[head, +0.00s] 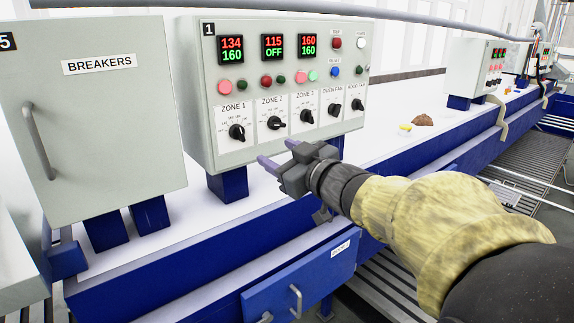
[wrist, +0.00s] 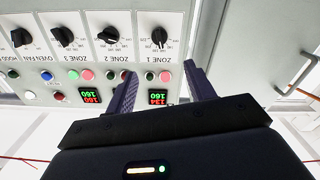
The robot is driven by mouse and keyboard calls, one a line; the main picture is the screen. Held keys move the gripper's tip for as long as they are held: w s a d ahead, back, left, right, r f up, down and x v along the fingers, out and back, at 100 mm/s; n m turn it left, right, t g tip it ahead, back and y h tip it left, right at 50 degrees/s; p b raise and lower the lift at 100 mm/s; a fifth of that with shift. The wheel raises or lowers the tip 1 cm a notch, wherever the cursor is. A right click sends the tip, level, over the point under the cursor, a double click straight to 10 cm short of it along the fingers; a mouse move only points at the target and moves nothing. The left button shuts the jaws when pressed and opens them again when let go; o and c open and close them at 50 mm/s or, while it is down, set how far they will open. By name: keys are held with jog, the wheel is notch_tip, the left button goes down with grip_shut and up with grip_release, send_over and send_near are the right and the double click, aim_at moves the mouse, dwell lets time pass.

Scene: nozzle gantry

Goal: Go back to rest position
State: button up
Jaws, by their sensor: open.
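My gripper (head: 278,160) is in front of the lower part of the control panel (head: 203,113), below the zone knobs. It is open and empty, with its two fingers apart. In the wrist view my gripper (wrist: 160,84) points toward the panel, which appears upside down with the ZONE 1 knob (wrist: 159,37) between and beyond the fingers. In the head view the displays read 134 over 160, 115 over OFF, and 160 over 160. I cannot tell how far the fingertips are from the panel; no contact is visible.
A grey BREAKERS box (head: 100,120) with a handle stands at the left. A blue drawer (head: 300,280) is below the bench. A brown lump (head: 422,120) and a small yellow item (head: 405,127) lie on the white bench top (head: 375,148). A second control panel (head: 490,68) stands farther back.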

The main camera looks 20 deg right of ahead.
jog(key=shift+v, duration=1.1)
notch_tip(320, 180, down, 20)
jog(key=d+m+g+h+b, duration=0.1)
jog(key=m+g+h, duration=0.5)
jog(key=s+a+f+g, duration=0.3)
jog(key=s+f+g, duration=0.1)
jog(key=s+f, duration=0.2)
jog(key=s+a+f+g, duration=0.3)
jog(key=s+f+g, duration=0.1)
jog(key=s+f, duration=0.3)
jog(key=shift+s+f+m+g+b, duration=0.25)
jog(key=shift+f+m+g+b, duration=0.1)
jog(key=shift+f, duration=0.55)
